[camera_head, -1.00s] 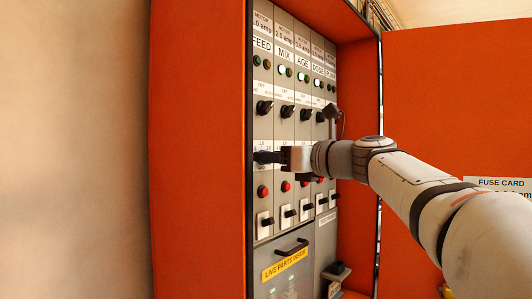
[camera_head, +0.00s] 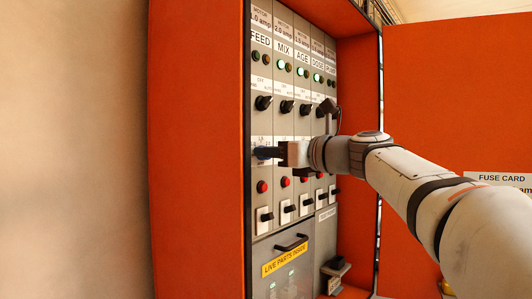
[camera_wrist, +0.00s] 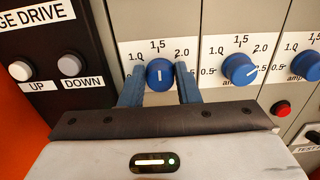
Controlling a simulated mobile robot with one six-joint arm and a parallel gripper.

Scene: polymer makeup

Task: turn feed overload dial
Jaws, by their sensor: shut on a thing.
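The feed overload dial (camera_wrist: 160,73) is a round blue knob at the lower left of the row in the wrist view. Its white mark points straight up, toward 1.5 on its white scale plate. My gripper (camera_wrist: 160,68) has one blue finger on each side of the knob and is shut on it. In the head view my gripper (camera_head: 266,153) reaches the FEED column, the leftmost of the panel, between the black switch above and the red button below. The dial is hidden behind the fingers there.
Similar blue dials (camera_wrist: 240,68) sit to the right in the wrist view. UP and DOWN buttons (camera_wrist: 70,65) are on a black plate at left. In the head view, the orange cabinet wall (camera_head: 200,150) stands close left of the panel. A red button (camera_head: 262,186) is just below my gripper.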

